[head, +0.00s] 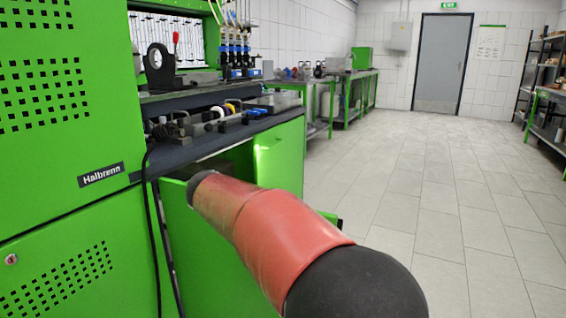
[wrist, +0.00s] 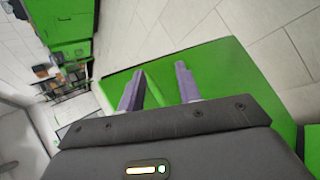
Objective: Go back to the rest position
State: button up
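My gripper (wrist: 157,90) shows in the wrist view with its two purple-grey fingers apart and nothing between them. A green panel (wrist: 215,85) lies beyond the fingers; I cannot tell how far off it is. In the head view my red and black arm reaches from the lower right toward the green testbench (head: 60,200), in front of its lower cabinet. The gripper itself does not show in the head view.
The dark worktop (head: 215,140) holds several parts and tools. A lower cabinet door (head: 190,240) stands open beside my arm. The tiled floor (head: 430,190) is clear.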

jog(key=s+d+y, duration=0.3)
jog(key=s+d, duration=0.2)
jog(key=d, duration=0.3)
jog(key=s+d+f+m+t+y, duration=0.2)
jog(key=s+d+f+y, duration=0.1)
jog(key=s, duration=0.5)
jog(key=s+d+f+m+t+y, duration=0.1)
jog(key=s+d+f+m+y, duration=0.1)
jog(key=s, duration=0.6)
jog(key=shift+s+d+f+m+t+y, duration=0.4)
jog(key=shift+f+m+y, duration=0.1)
jog(key=shift+m, duration=0.2)
jog(key=shift+r, duration=0.1)
